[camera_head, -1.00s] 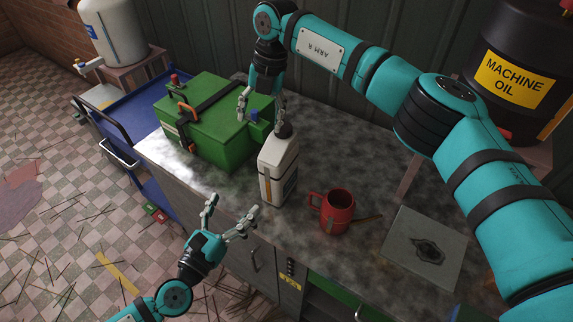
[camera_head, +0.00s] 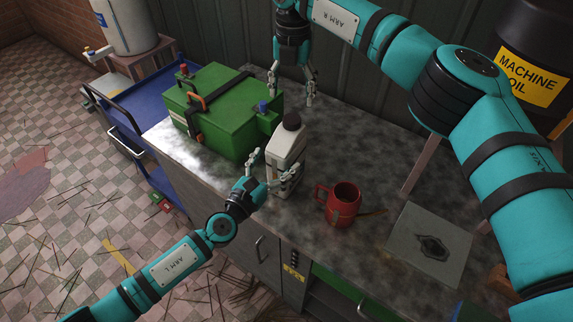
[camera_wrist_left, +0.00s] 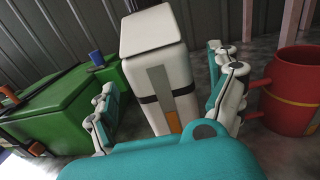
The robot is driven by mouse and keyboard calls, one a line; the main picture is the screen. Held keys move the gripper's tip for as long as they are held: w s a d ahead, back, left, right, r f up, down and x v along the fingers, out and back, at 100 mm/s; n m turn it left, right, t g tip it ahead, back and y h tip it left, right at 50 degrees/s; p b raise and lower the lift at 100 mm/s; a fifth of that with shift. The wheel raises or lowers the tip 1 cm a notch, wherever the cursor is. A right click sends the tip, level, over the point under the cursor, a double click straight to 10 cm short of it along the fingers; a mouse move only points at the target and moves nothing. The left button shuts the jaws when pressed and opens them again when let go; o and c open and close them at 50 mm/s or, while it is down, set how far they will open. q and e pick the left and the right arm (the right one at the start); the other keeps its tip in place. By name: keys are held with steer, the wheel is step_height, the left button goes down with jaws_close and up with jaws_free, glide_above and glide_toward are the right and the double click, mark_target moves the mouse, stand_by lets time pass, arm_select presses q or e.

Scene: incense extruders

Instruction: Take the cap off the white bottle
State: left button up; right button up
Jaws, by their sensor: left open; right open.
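The white bottle (camera_head: 290,147) stands upright on the worktop, with its dark round cap (camera_head: 292,121) on top in the head view. My right gripper (camera_head: 292,98) is open and empty, behind and above the bottle, apart from the cap.
A green box (camera_head: 225,112) stands left of the bottle. A red mug (camera_head: 341,203) stands close to its right, near my left gripper. A grey plate (camera_head: 430,246) lies farther right. The worktop (camera_head: 375,165) behind the mug is clear.

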arm_select(q)
steer(key=shift+x, duration=2.15)
steer(key=shift+s, duration=0.1)
